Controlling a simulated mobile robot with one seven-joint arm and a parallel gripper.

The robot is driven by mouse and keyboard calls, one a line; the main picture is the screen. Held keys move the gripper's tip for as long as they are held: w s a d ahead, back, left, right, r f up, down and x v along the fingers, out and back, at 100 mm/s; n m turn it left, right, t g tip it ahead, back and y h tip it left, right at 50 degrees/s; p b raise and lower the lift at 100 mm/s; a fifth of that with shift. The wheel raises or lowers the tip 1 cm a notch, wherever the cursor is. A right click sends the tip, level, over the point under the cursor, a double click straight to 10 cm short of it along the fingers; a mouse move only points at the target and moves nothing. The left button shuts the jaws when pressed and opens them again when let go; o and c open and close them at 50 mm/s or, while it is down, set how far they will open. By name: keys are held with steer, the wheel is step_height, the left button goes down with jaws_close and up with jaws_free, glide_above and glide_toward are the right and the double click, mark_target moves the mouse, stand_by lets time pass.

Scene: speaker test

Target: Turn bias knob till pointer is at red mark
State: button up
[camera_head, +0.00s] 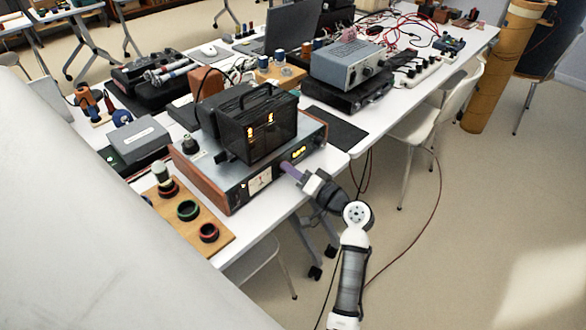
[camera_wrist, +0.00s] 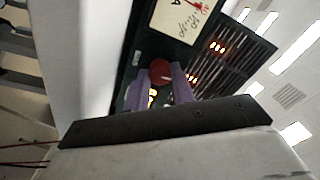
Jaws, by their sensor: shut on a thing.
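The amplifier (camera_head: 227,186) has wooden side cheeks, a dark front panel and a black cage with glowing orange tubes on top. Its pale meter (camera_head: 260,182) is on the front panel. The meter (camera_wrist: 182,17) also shows, rotated, at the top of the wrist view, cut by the edge; I cannot read its pointer against a red mark. A round red knob (camera_wrist: 160,70) sits below it there. My gripper (camera_head: 289,171) is at the front panel, right of the meter. In the wrist view its purple fingers (camera_wrist: 160,84) are shut on the red knob, one each side. My gripper hides the knob in the head view.
A lit display (camera_head: 299,152) is on the panel above my gripper. A wooden board (camera_head: 217,234) with several round rings lies left of the amplifier. A grey box (camera_head: 139,139) stands behind it. A white chair (camera_head: 440,108) is at the right; open floor lies in front.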

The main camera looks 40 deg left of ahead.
steer(key=o, duration=1)
steer(key=d+b, duration=0.1)
steer(key=d, duration=0.3)
steer(key=d+b, duration=0.1)
steer(key=d, duration=0.4)
steer(key=s+d+b, duration=0.1)
steer(key=d, duration=0.3)
steer(key=shift+d, duration=0.4)
